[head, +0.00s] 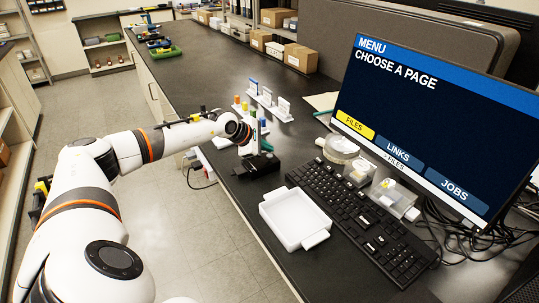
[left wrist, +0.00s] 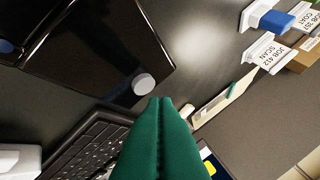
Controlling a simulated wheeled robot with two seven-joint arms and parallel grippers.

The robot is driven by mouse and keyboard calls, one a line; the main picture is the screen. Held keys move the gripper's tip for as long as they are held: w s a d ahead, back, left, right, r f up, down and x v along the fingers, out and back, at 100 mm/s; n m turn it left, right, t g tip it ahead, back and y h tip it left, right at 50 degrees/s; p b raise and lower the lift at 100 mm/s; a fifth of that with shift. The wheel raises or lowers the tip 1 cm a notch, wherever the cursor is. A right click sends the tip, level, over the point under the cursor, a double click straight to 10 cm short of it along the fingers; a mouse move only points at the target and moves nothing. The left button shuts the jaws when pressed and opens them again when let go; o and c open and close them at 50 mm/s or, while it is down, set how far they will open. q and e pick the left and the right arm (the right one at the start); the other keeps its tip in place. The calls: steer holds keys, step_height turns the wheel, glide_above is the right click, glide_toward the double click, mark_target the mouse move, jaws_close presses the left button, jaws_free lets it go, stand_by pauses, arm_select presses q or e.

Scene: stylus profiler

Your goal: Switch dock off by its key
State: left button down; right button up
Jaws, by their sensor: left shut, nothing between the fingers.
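The dock appears to be a low black box (head: 256,166) near the left edge of the bench, left of the keyboard. In the left wrist view it is a glossy black box (left wrist: 95,50) with a pale round key (left wrist: 143,84) near its corner. My left gripper (head: 262,148) is over the dock in the head view. Its green fingers are shut together and empty in the left wrist view (left wrist: 160,100). Their tips appear close beside the key; I cannot tell whether they touch it. My right gripper is not in view.
A monitor (head: 430,120) shows a menu with FILES, LINKS and JOBS. A black keyboard (head: 360,222) and a white tray (head: 295,219) stand beside the dock. Labelled cards stand in a white holder (head: 270,104) behind it. Cardboard boxes (head: 300,58) stand farther back.

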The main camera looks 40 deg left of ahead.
mark_target(266, 159)
arm_select(q)
steer(key=shift+r+p, duration=1.45)
steer(key=shift+r, duration=1.1)
steer(key=shift+f, duration=0.15)
